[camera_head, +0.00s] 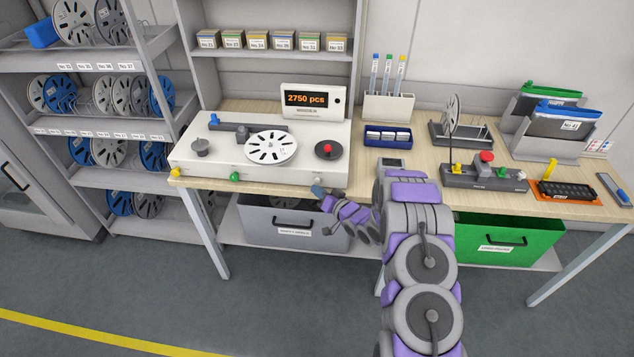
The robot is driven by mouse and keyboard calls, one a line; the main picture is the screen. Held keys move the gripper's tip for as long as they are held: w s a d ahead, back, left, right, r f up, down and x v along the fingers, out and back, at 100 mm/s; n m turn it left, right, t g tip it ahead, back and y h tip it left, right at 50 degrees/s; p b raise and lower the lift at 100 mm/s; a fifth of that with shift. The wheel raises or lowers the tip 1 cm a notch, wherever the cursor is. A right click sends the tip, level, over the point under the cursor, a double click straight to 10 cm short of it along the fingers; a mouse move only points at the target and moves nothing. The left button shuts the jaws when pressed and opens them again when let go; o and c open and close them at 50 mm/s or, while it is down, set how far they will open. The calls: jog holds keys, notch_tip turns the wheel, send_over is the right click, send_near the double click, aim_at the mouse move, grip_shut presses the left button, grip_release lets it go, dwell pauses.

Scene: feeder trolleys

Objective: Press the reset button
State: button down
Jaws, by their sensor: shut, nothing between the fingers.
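A white counting machine (200,158) stands on the bench, with a lit display (307,99) reading "2750 pcs". It carries a white slotted reel (270,148) and a black disc with a red knob (327,149). A green button (235,177) and a yellow button (176,173) sit along its front edge. No label legible here marks which one is reset. My gripper (317,191) is shut and empty at the machine's front right corner; contact cannot be told.
A dark blue tray of white items (387,130) and a tube holder (388,107) stand behind my arm. A grey drawer bin (262,218) and a green bin (525,228) sit under the bench (430,160). Reel shelves (85,58) stand left. The floor in front is clear.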

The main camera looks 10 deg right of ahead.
jog(key=shift+w, duration=0.1)
jog(key=shift+w+d, duration=0.1)
jog(key=shift+w, duration=0.15)
jog(key=shift+w+d+p, duration=0.15)
jog(key=shift+w+p, duration=0.3)
dwell(0.9)
jog(key=shift+s+r, duration=0.1)
jog(key=shift+s+a, duration=0.25)
jog(key=shift+s, duration=0.5)
jog(key=s, duration=0.1)
jog(key=s+a, duration=0.1)
jog(key=s, duration=0.2)
jog(key=shift+s+a+p, duration=0.3)
jog(key=shift+s, duration=0.05)
dwell(0.9)
